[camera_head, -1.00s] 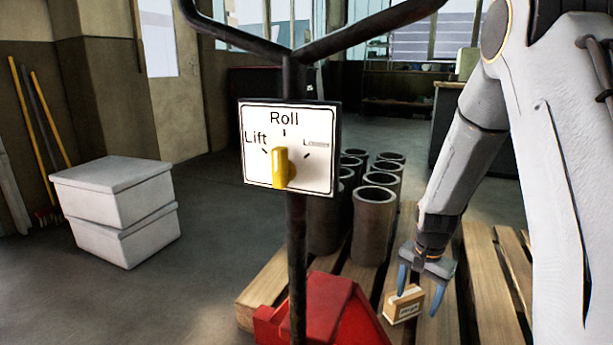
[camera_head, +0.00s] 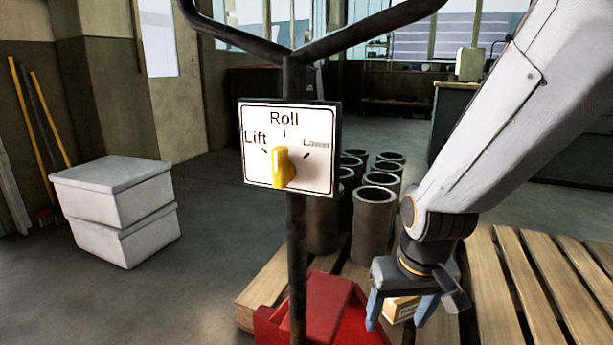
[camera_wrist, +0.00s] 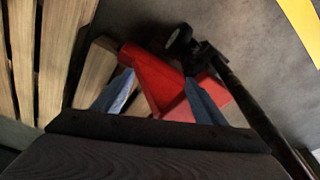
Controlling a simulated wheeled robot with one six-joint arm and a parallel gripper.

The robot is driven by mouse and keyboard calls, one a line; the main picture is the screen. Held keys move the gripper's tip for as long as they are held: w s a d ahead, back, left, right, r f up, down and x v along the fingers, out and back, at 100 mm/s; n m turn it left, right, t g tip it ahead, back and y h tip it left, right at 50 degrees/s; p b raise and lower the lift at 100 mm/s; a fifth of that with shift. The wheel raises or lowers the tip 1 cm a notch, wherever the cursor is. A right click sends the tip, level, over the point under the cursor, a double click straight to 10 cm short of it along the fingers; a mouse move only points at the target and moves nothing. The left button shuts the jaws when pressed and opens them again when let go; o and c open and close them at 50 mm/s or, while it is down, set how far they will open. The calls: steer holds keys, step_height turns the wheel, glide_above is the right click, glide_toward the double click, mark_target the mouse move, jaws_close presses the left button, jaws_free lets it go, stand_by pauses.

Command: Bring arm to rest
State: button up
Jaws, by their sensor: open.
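My arm (camera_head: 520,120) reaches down from the upper right in the head view, bent at the wrist. My gripper (camera_head: 399,322) hangs over the wooden pallet with its two blue fingers spread. In the wrist view my gripper (camera_wrist: 160,88) has nothing between its fingers. A small cardboard box (camera_head: 402,307) shows behind the fingers in the head view, partly hidden by them. It appears to lie on the pallet, and it does not show in the wrist view.
A pallet jack's black post (camera_head: 297,240) carries a sign (camera_head: 262,120) with a yellow knob (camera_head: 283,168). Its red base (camera_head: 320,310) stands close left of my gripper. Several dark cylinders (camera_head: 372,225) stand on the pallet (camera_head: 505,290). White boxes (camera_head: 115,195) stand on the left floor.

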steer(key=s+a+r+n+g+y+p, duration=0.1)
steer(key=s+a+r+n, duration=0.25)
steer(key=s+a, duration=0.45)
steer(key=s+a+r+n+g+y, duration=0.1)
steer(key=s+a+r+n, duration=0.1)
steer(key=s+a+r, duration=0.6)
steer(key=w+d+r+m+h+p, duration=0.1)
steer(key=d+r+m+p, duration=0.5)
steer(key=d+r+p, duration=1.2)
steer(key=shift+w+d+r+h+p, duration=0.35)
steer(key=shift+r+p, duration=1.45)
steer(key=shift+p, duration=6.05)
steer(key=shift+s+h, duration=0.1)
steer(key=shift+h, duration=0.15)
